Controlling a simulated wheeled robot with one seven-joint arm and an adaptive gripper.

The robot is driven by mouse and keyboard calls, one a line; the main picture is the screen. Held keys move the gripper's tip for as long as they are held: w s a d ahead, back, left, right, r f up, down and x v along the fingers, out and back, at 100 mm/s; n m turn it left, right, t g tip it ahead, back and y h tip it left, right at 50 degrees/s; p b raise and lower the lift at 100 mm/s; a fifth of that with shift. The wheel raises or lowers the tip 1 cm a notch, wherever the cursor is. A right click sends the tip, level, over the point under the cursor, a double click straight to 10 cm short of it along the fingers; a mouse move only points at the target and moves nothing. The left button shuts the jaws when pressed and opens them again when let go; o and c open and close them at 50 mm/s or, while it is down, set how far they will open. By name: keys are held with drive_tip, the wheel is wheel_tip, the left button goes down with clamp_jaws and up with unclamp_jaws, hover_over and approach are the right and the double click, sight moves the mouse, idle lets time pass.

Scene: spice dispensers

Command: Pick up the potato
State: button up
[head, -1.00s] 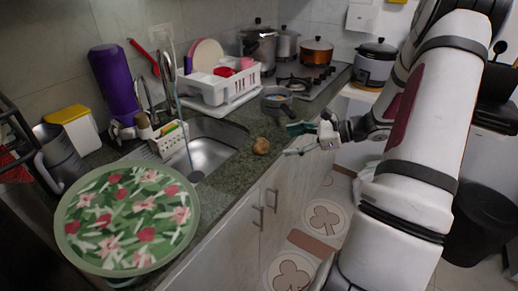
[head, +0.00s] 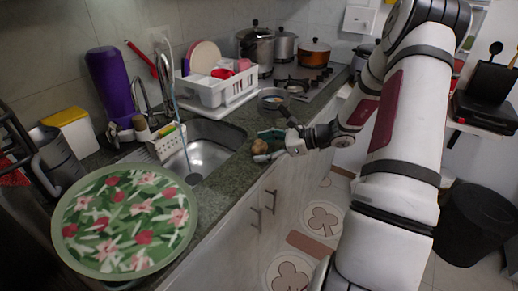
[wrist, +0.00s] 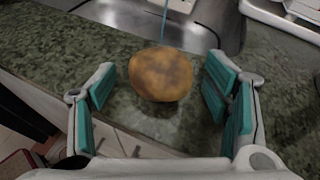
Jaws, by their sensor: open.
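The potato (head: 259,146) is brown and round and sits on the dark green counter (head: 232,172), near its front edge and just right of the sink. In the wrist view the potato (wrist: 161,74) lies ahead of and between the teal-padded fingers. My gripper (head: 265,145) is open, with its fingers reaching the potato from the right. In the wrist view my gripper (wrist: 160,98) shows a gap on both sides of the potato, and it holds nothing.
The metal sink (head: 205,150) is left of the potato. A grey pan (head: 272,100) and a white dish rack (head: 218,88) stand behind it. A large floral tray (head: 125,222) covers the counter's front left. Cabinet doors (head: 262,215) drop below the counter edge.

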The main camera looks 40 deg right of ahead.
drive_tip(key=c, duration=1.3)
